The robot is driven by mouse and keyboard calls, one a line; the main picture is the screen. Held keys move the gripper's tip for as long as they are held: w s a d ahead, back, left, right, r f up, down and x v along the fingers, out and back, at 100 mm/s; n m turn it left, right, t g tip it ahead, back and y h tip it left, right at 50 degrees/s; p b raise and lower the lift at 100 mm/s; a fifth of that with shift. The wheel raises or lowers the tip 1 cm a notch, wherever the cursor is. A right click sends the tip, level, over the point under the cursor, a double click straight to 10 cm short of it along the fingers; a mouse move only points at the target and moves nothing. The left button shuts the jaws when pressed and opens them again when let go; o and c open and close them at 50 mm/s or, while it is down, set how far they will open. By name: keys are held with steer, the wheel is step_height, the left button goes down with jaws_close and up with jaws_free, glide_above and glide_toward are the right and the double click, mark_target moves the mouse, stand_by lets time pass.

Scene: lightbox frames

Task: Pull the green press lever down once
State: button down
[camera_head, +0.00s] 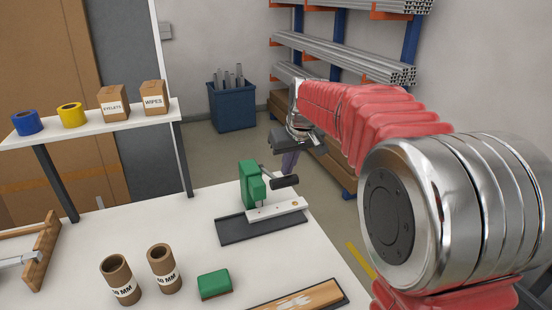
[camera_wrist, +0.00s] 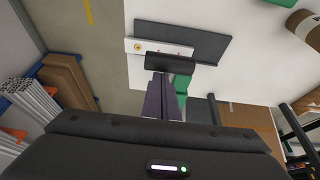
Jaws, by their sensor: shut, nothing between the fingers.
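The press has a green body (camera_head: 251,186) on a dark base plate (camera_head: 240,230) with a white bar, near the right edge of the white table. Its black lever handle (camera_head: 286,182) sticks out to the right. In the wrist view the handle (camera_wrist: 170,63) lies across the picture just beyond my fingertips, and part of the green body (camera_wrist: 182,84) shows beside the fingers. My gripper (camera_wrist: 162,76) is shut and empty, its purple fingers pointing at the handle. In the head view my gripper (camera_head: 289,165) is above the handle. I cannot tell whether they touch.
Two cardboard tubes (camera_head: 120,280), (camera_head: 164,268) and a green block (camera_head: 214,284) stand nearer on the table. A raised shelf (camera_head: 85,127) at the back left holds tape rolls and small boxes. A blue bin (camera_head: 232,110) and a metal-stock rack (camera_head: 345,58) stand behind.

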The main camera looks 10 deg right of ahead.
mark_target(290, 181)
steer(key=shift+f, duration=0.1)
steer(key=shift+s+d+f, duration=0.1)
steer(key=shift+s+f, duration=0.15)
steer(key=shift+f, duration=0.5)
steer(key=shift+s+a+f, duration=0.1)
steer(key=shift+s+f, duration=0.1)
steer(key=shift+f, duration=0.5)
steer(key=shift+s+d+f, duration=0.1)
steer(key=shift+s+f, duration=0.15)
steer(key=shift+f, duration=0.6)
steer(key=shift+f, duration=0.55)
step_height(290, 181, up, 17)
steer(key=w, duration=0.3)
steer(key=shift+a, duration=0.25)
stand_by(0.9)
